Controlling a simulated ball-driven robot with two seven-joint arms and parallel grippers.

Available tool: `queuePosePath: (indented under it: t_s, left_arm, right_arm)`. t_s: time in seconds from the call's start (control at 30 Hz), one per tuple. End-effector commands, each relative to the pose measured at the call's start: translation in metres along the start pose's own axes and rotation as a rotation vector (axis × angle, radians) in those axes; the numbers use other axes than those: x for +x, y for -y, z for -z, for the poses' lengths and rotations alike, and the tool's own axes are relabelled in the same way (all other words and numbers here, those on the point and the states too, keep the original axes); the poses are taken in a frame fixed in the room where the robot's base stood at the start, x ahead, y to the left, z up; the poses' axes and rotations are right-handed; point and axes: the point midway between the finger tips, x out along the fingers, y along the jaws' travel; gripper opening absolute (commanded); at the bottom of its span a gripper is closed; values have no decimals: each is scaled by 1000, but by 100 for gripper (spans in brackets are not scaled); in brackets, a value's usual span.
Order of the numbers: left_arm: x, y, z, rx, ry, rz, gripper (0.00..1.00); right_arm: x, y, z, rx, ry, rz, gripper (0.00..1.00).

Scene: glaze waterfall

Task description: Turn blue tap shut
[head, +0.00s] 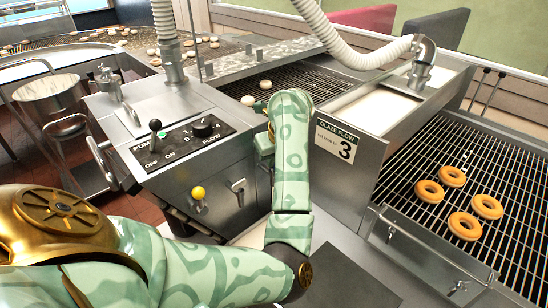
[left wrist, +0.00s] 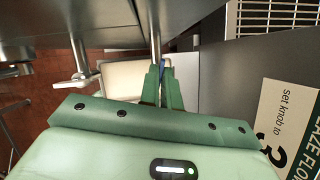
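No blue tap shows clearly. In the head view my left forearm and wrist cover part of the glaze machine's front, where a tap could be hidden. My left gripper (head: 264,142) is mostly behind the wrist, beside the machine's right side. In the left wrist view the left gripper's fingers (left wrist: 161,72) point forward with a narrow gap. A metal rod (left wrist: 155,30) runs down to the fingertips, and a small bluish sliver shows between them. I cannot tell whether they grip it. Another steel tap handle (left wrist: 80,72) shows to their left. My right gripper is not in view.
The control panel (head: 182,143) has a pump lever and flow knob. Below are a yellow knob (head: 198,193) and a steel tap handle (head: 238,187). A sign with a 3 (head: 336,140) stands right of my arm. Doughnuts (head: 464,226) lie on the right rack.

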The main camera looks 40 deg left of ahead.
Motion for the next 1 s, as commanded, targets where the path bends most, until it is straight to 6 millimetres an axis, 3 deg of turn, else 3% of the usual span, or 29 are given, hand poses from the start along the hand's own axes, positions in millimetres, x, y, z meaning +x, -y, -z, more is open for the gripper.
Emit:
queuePosePath:
  t_s: [1.0]
  left_arm:
    - [-1,-5,-3,756,-1,313,0]
  right_arm:
    - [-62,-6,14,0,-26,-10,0]
